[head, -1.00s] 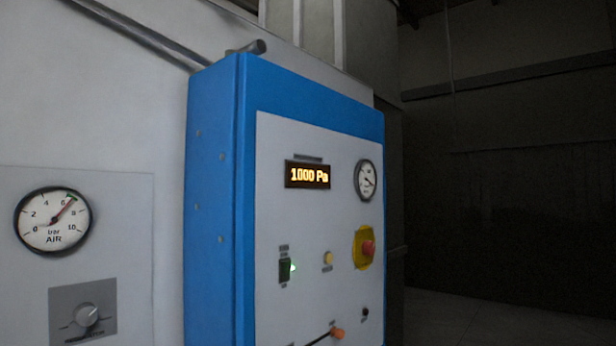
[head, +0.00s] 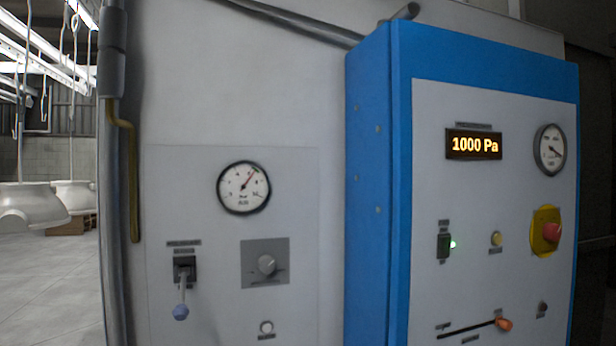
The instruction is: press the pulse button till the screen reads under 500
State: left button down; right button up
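The screen (head: 473,145) on the blue-edged control cabinet (head: 367,200) reads 1000 Pa in orange digits. Below it on the cabinet's grey face are a small yellow button (head: 496,239) and a small dark button (head: 542,308). A small white round button (head: 266,327) sits on the wall panel to the left. The labels are too small to read, so I cannot tell which is the pulse button. Neither of my grippers shows in the head view.
The wall panel has an air gauge (head: 243,187), a knob (head: 266,264) and a blue-tipped lever (head: 180,311).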

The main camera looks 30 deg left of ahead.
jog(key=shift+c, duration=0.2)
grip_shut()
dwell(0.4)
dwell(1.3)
